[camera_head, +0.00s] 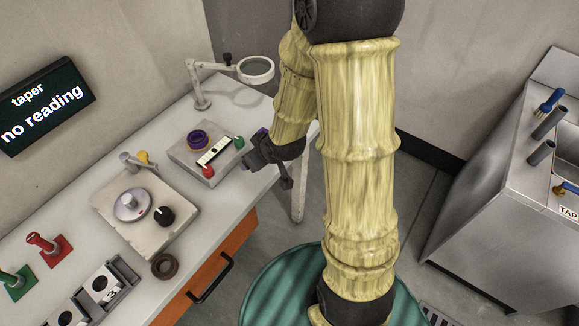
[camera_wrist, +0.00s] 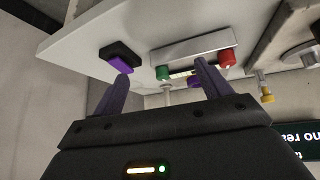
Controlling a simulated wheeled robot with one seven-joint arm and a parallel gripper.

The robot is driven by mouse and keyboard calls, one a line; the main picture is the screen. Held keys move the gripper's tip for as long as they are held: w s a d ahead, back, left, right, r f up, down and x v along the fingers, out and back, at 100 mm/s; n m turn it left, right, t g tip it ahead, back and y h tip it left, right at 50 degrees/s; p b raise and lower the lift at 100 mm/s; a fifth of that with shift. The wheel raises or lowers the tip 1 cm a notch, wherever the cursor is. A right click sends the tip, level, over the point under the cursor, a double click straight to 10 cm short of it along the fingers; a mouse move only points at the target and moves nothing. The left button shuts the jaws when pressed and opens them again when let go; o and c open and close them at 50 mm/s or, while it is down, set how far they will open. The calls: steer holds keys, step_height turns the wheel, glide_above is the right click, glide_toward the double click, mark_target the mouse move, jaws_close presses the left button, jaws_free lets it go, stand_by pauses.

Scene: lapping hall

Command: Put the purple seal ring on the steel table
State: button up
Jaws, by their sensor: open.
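A purple ring (camera_head: 197,137) lies with a yellow ring on a grey plate (camera_head: 179,156) on the bench; purple and yellow also show in the wrist view (camera_wrist: 194,83). My gripper (camera_head: 266,172) is open at the bench's right edge, right of this plate, with no ring visible between its fingers; the fingers also show in the wrist view (camera_wrist: 160,88). A black block with a purple face (camera_wrist: 121,60) lies near the left finger. A round steel disc (camera_head: 127,208) sits on a pale base; I cannot tell whether it is the steel table.
The grey plate carries a green button (camera_head: 239,142), a red button (camera_head: 208,171) and a display strip. A magnifier (camera_head: 255,69) stands behind. A dark ring (camera_head: 164,266) lies near the bench's front edge. A steel cabinet (camera_head: 500,190) stands right. The screen (camera_head: 45,105) reads "taper no reading".

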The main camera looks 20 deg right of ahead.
steer(key=s+d+r+m+g+h, duration=0.1)
steer(key=s+d+r+m+g, duration=0.1)
steer(key=s, duration=0.3)
steer(key=s+d+r+m+g+h, duration=0.1)
steer(key=s+d+r+m+g, duration=0.1)
steer(key=s+r, duration=0.2)
steer(key=s, duration=0.2)
steer(key=shift+s+d+r, duration=0.2)
steer(key=shift+s+r, duration=0.1)
steer(key=shift+r, duration=0.05)
